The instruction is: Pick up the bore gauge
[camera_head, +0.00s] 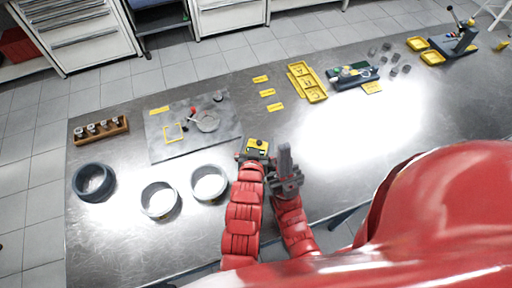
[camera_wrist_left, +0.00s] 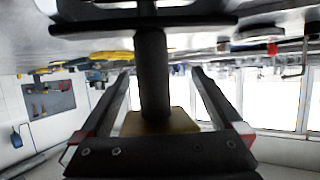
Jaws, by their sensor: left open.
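A small yellow block with a dark spot (camera_head: 257,146) stands at the table's front, right at the tips of my left gripper (camera_head: 252,158). In the left wrist view a dark upright post (camera_wrist_left: 152,75) with a yellow block (camera_wrist_left: 160,122) at its lower end rises to a flat dark plate (camera_wrist_left: 90,28). This may be the bore gauge on its stand; I cannot be sure. My left gripper (camera_wrist_left: 162,95) is open, its fingers on either side of the post, with no clear contact. My right gripper (camera_head: 287,172) is close beside, to the right; its jaws are unclear.
Dark ring (camera_head: 93,182) and two lighter rings (camera_head: 160,199) (camera_head: 209,183) lie left of my arms. A grey mat (camera_head: 165,145) with small parts lies behind. A wooden rack (camera_head: 100,130), yellow tray (camera_head: 307,82) and dark tool tray (camera_head: 353,76) stand farther off. The right middle is clear.

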